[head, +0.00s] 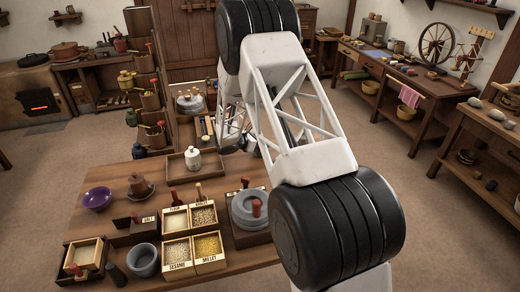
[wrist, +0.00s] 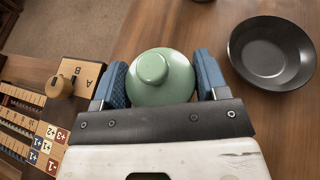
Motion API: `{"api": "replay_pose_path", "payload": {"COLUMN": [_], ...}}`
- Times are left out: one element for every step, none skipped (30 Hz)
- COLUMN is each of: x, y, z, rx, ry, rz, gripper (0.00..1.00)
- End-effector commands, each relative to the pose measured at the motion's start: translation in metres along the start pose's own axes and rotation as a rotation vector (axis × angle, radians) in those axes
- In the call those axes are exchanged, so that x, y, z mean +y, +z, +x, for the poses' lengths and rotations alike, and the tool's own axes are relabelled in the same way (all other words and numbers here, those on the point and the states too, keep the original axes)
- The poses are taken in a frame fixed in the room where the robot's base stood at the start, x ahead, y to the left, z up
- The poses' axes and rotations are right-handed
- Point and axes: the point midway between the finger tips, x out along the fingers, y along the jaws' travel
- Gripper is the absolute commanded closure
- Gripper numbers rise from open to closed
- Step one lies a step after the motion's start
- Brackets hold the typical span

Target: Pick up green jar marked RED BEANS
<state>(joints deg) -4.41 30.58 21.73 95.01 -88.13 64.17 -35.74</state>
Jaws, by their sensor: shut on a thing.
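No RED BEANS marking can be read from this angle. I cannot tell whether the jar rests on the wooden surface or is held above it. In the head view my own arm hides the gripper and the jar.
A dark bowl (wrist: 270,52) stands close right of the jar. At left are a tan pot (wrist: 60,86), a box marked A B (wrist: 82,72) and number tiles (wrist: 50,140). In the head view a front table (head: 125,225) holds grain boxes (head: 208,265) and a purple bowl (head: 98,198).

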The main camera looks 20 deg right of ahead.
Motion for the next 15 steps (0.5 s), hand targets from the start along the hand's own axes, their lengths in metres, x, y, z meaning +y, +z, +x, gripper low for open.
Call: {"api": "replay_pose_path", "payload": {"x": [0.0,0.0,0.0,0.0,0.0,0.0,0.0,0.0,0.0,0.0,0.0,0.0,0.0,0.0,0.001], "y": [0.001,0.001,0.001,0.001,0.001,0.001,0.002,0.003,0.004,0.005,0.006,0.008,0.01,0.012,0.015], "z": [0.0,0.0,0.0,0.0,0.0,-0.001,-0.001,-0.001,-0.001,-0.002,-0.002,-0.003,-0.004,-0.005,-0.006], "rx": [0.0,0.0,0.0,0.0,0.0,0.0,0.0,0.0,0.0,-0.001,-0.001,-0.001,-0.001,-0.001,-0.001], "ry": [0.0,0.0,0.0,0.0,0.0,0.0,0.0,0.0,0.0,0.001,0.001,0.001,0.001,0.001,0.001], "rz": [0.001,0.001,0.001,0.001,0.001,0.001,0.001,0.001,0.001,0.001,0.001,0.001,0.002,0.002,0.002], "gripper": [0.68,0.68,0.69,0.69,0.69,0.69,0.69,0.69,0.69,0.69,0.69,0.69,0.69,0.69,0.69]}}
